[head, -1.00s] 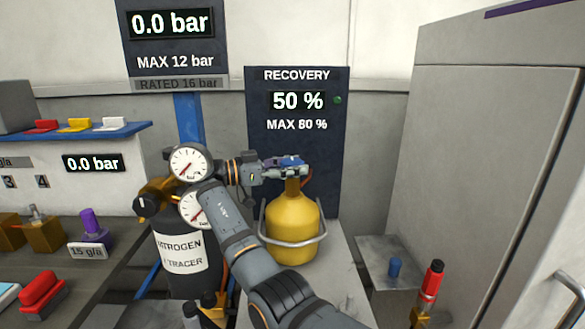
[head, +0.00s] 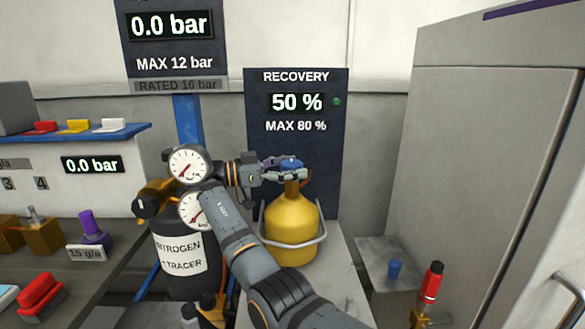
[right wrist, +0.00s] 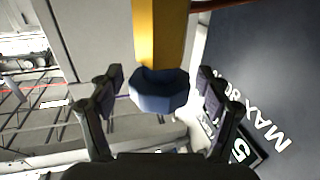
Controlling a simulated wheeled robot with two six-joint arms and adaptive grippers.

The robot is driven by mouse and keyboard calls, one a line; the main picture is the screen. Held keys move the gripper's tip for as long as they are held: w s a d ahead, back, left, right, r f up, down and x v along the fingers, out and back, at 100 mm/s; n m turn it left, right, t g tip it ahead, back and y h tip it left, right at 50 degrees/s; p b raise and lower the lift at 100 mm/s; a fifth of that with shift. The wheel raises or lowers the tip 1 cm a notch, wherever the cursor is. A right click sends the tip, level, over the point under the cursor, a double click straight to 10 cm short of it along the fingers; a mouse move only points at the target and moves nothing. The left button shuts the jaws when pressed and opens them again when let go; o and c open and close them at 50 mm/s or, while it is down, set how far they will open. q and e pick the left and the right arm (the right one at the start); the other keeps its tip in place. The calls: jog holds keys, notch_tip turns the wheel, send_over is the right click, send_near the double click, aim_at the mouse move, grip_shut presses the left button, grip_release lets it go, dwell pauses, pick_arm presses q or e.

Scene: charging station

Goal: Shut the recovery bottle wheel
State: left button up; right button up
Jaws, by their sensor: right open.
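The recovery bottle (head: 291,222) is a yellow cylinder with a grey carrying ring, upright on a pale stand. Its wheel (head: 290,163) is a small blue knob on top of the neck. My right gripper (head: 287,170) is at the wheel, coming in from the left. In the right wrist view the wheel (right wrist: 159,91) lies between the two open fingers (right wrist: 160,85), with a visible gap on each side. The yellow neck (right wrist: 160,35) runs up behind it. My left gripper is out of view.
The nitrogen tracer bottle (head: 181,262) with two gauges stands left of my right arm. The recovery display panel (head: 297,150) reads 50 % behind the bottle. A grey cabinet (head: 470,180) rises at the right.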

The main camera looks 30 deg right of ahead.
aim_at(292, 162)
notch_tip(292, 162, up, 10)
dwell(0.4)
dwell(0.3)
